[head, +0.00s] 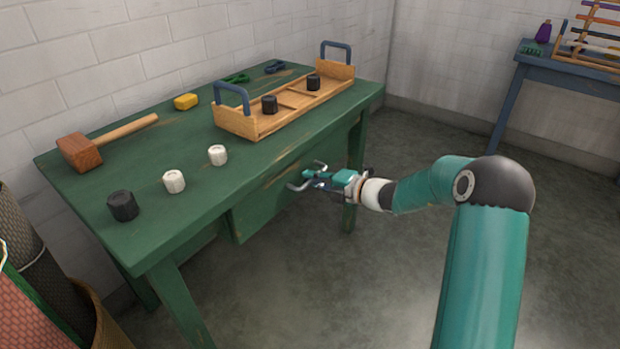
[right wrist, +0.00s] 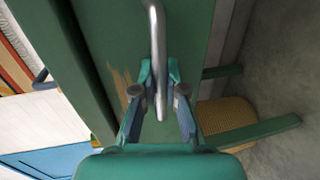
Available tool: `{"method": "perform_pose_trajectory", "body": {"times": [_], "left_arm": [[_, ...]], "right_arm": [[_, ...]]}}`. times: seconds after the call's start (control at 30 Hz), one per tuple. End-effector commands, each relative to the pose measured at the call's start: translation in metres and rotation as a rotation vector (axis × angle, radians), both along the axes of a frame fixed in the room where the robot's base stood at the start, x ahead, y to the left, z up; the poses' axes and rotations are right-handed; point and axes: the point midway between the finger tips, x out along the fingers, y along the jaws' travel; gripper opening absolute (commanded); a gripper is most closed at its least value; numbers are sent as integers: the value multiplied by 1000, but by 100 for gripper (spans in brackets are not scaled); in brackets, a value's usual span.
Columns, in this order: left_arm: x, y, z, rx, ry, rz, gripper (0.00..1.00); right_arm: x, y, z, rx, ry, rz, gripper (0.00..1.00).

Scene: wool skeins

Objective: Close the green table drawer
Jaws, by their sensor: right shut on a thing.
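The green table (head: 190,205) has a green drawer (head: 262,207) under its top, on the side facing me. The drawer front seems to stand out a little at its left end; how far is hard to tell. My right gripper (head: 306,178) is at the drawer front, shut on its handle. In the right wrist view the handle (right wrist: 154,40) is a bent grey metal bar, and the fingers of the right gripper (right wrist: 160,98) close around it from both sides. The drawer's inside is hidden. My left gripper is not in view.
On the table lie a wooden mallet (head: 92,149), white skeins (head: 174,181), a black skein (head: 123,205), a yellow block (head: 186,101) and a wooden tray (head: 236,121) with black skeins. A blue table (head: 575,80) stands back right. The floor between is clear.

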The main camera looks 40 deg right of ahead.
Motion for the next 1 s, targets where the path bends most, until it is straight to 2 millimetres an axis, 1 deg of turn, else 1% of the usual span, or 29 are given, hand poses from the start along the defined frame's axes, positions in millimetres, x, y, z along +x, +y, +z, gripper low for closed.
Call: {"method": "perform_pose_trajectory", "body": {"times": [0.2,0.23,0.37,0.4,0.77,0.87,1.0], "left_arm": [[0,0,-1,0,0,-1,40],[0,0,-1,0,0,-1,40],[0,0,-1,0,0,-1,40],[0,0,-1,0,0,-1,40],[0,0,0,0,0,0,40],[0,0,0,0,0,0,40],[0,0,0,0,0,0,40]], "right_arm": [[1,0,0,2,-2,-3,0],[2,0,0,2,-2,-3,14],[1,0,0,2,-3,-3,36],[0,-1,0,2,-3,-4,37],[-4,-3,2,1,-3,-6,37],[-13,-6,4,-1,-3,-7,37],[-35,-12,8,1,-3,-10,37]]}}
